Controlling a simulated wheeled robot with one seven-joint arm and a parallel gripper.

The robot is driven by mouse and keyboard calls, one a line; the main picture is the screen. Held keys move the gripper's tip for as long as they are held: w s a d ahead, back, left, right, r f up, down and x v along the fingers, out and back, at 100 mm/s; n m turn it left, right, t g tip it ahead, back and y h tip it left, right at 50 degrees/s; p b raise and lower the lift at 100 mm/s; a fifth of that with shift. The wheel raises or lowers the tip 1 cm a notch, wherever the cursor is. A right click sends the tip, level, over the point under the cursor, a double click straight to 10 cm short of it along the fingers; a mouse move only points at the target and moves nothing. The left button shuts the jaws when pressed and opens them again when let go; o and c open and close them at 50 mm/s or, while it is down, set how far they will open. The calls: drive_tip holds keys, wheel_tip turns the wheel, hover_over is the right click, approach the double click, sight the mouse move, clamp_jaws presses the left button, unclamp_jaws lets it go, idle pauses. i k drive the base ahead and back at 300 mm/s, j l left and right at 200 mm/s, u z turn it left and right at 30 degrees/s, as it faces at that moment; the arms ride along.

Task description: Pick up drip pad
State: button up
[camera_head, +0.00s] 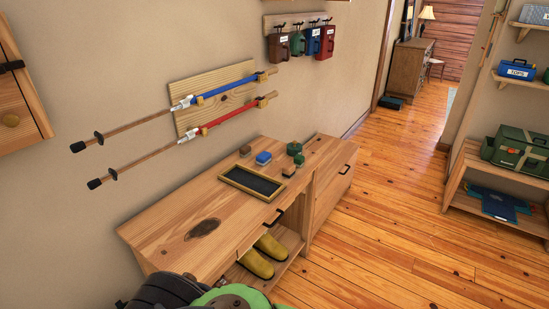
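No object is clearly labelled as the drip pad. The likeliest match is a flat black rectangular pad (254,182) with a light wooden rim, lying on top of the wooden bench (165,232). A dark oval patch (202,229) also shows on the bench top, nearer to me; I cannot tell whether it is a separate thing or a mark in the wood. Black and green parts at the bottom edge look like my own arm. My gripper's fingers do not show.
Small blocks, brown (245,150), blue (263,158) and green (294,148), stand behind the black pad. Yellow boots (255,262) sit under the bench. Two poles (215,124) hang on the wall above. Shelves (500,205) stand at right, with clear floor (385,200) between.

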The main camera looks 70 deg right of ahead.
sight(264, 157)
drive_tip(key=z, duration=2.35)
